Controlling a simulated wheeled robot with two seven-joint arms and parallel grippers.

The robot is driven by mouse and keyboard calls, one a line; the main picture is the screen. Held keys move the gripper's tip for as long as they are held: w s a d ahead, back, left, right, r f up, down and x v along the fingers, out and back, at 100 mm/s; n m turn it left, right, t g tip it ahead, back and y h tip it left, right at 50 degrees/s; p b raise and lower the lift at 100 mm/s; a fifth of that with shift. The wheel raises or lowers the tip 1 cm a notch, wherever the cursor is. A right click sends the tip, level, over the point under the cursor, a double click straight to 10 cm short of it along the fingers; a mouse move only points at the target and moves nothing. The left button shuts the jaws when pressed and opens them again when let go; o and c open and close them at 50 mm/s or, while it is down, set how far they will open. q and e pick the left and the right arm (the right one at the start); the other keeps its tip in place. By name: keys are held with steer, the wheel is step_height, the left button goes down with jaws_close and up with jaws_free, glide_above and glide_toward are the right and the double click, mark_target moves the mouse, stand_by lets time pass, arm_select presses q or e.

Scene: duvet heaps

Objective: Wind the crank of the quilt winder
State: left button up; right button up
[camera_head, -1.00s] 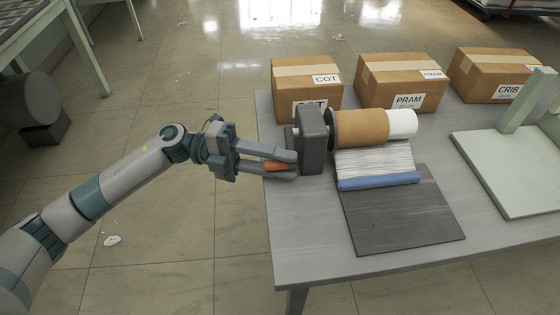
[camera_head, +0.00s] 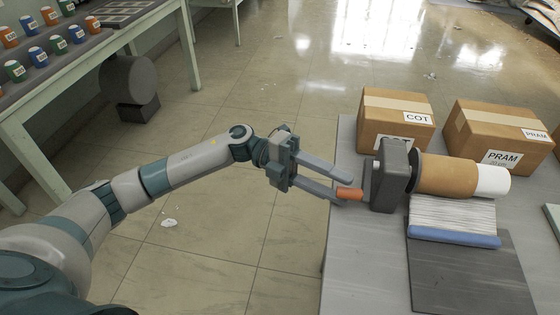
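The quilt winder stands on the grey table, with a dark grey upright housing (camera_head: 391,175), a brown roll (camera_head: 446,173) and a white roll end (camera_head: 493,180). A striped quilt (camera_head: 452,215) hangs from the roll down to a blue roll or edge (camera_head: 455,237) on a dark board (camera_head: 470,272). The orange crank handle (camera_head: 350,194) sticks out left of the housing. My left gripper (camera_head: 345,187) is open, its fingers apart and pointing right. The handle lies at the fingertips, over the lower one; I cannot tell whether they touch. My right gripper is out of view.
A COT box (camera_head: 392,125) and a PRAM box (camera_head: 490,135) stand behind the winder. A side table (camera_head: 90,55) at upper left holds several coloured labelled cans, with a dark cylinder (camera_head: 128,80) near it. The floor between is open.

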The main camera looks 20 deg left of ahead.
arm_select(q)
steer(key=w+a+b, duration=0.1)
steer(key=w+a, duration=0.1)
steer(key=a, duration=1.1)
steer(key=shift+w+f+b, duration=0.25)
steer(key=shift+f+b, duration=0.05)
steer(key=shift+b, duration=0.1)
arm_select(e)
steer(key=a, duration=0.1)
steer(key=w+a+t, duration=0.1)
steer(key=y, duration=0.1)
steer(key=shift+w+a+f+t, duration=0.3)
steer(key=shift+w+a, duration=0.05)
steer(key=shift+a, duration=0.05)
arm_select(q)
steer(key=shift+a, duration=0.1)
steer(key=shift+c, duration=0.6)
